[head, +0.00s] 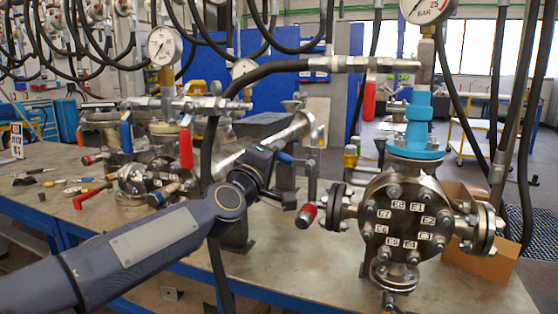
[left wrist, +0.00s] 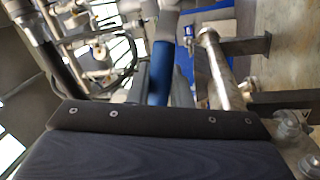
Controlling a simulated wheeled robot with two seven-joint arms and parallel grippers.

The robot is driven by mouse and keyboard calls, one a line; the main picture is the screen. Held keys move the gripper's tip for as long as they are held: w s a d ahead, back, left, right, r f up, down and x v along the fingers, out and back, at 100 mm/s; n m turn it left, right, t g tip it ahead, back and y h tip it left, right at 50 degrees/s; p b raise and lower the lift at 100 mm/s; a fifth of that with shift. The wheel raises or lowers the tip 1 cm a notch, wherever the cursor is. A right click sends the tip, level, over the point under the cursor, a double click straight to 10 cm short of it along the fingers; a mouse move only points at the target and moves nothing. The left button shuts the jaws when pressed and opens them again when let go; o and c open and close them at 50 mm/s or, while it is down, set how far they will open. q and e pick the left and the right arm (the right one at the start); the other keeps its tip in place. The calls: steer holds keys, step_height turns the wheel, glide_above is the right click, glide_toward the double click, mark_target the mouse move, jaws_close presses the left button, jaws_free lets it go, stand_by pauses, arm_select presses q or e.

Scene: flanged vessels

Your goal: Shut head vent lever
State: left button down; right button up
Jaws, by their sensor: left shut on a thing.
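My left arm comes in from the left, and its dark left gripper (head: 272,156) is at the middle of the head view, beside a shiny metal pipe. It is shut on a blue lever handle (head: 286,158), whose end goes in at the gripper. The blue handle also shows in the left wrist view (left wrist: 159,74), above the dark gripper body. A red lever (head: 370,99) hangs from the valve on the hose line above the right vessel (head: 399,222). I cannot tell from a label which lever is the head vent lever. My right gripper is out of view.
A pressure gauge (head: 424,10) and blue fitting (head: 418,118) top the right vessel. A red-capped valve (head: 306,216) sticks out left of it. A black hose (head: 211,160) hangs close to my left wrist. More valves and a red lever (head: 186,148) crowd the left bench.

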arm_select(q)
steer(key=shift+a+f+n+y+b, duration=0.1)
steer(key=shift+f+n+y+b, duration=0.15)
steer(key=shift+f+n+b, duration=0.6)
steer(key=shift+a+f+n+y+b, duration=0.1)
steer(key=shift+f+n+y+b, duration=0.2)
steer(key=shift+n, duration=0.95)
steer(key=shift+d+f, duration=0.1)
steer(key=c, duration=1.4)
jaws_free()
steer(key=shift+o, duration=0.2)
steer(key=b+v, duration=0.1)
steer(key=v, duration=0.6)
steer(key=shift+s+f, duration=0.2)
steer(key=shift+s, duration=0.1)
steer(key=shift+s, duration=0.1)
